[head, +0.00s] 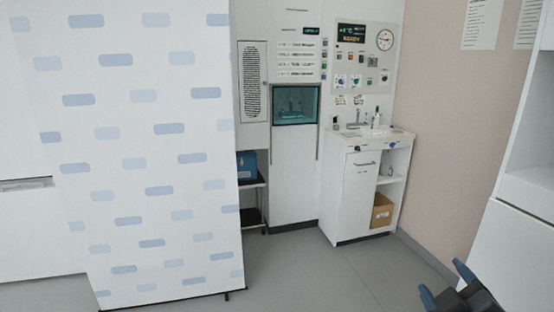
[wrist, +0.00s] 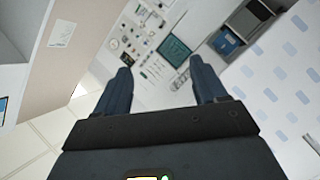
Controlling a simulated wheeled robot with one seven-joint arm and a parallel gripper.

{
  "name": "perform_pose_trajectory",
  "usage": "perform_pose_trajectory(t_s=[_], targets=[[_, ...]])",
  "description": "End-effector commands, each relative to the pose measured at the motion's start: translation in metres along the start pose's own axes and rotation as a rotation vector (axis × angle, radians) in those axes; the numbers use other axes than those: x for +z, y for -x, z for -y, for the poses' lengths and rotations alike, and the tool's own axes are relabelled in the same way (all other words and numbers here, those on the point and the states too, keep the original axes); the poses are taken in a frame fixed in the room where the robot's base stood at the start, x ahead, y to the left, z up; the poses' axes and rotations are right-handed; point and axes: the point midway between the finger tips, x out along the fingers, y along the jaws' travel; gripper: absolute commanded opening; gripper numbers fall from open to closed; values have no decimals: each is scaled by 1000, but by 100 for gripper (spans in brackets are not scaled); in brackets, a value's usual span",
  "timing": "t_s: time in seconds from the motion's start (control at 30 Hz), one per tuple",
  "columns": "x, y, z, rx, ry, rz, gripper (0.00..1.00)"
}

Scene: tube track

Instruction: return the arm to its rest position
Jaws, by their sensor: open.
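My gripper (head: 446,283) shows at the bottom right corner of the head view, with its two dark blue fingers apart. In the wrist view my gripper (wrist: 160,88) is also seen with the fingers spread wide and nothing between them. It is in free air, apart from the cabinets and walls. The rest of my arm is outside the head view.
A patterned screen (head: 140,150) stands at left. A white machine with a dark window (head: 296,105) and a counter cabinet (head: 362,185) stand at the back. A box (head: 382,210) sits on its shelf. A white unit (head: 515,240) is at right. The grey floor (head: 310,275) is clear.

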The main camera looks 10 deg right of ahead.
Motion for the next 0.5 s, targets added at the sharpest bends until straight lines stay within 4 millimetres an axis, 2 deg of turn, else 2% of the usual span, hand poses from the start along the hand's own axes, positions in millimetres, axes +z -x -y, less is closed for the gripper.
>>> perform_pose_trajectory(t_s=[0.03, 0.2, 0.4, 0.5], targets=[[6, 18, 19, -29, -32, -10, 71], [18, 76, 63, -100, -159, -53, 71], [32, 149, 96, -183, -311, -85, 71], [38, 186, 104, -223, -386, -95, 71]])
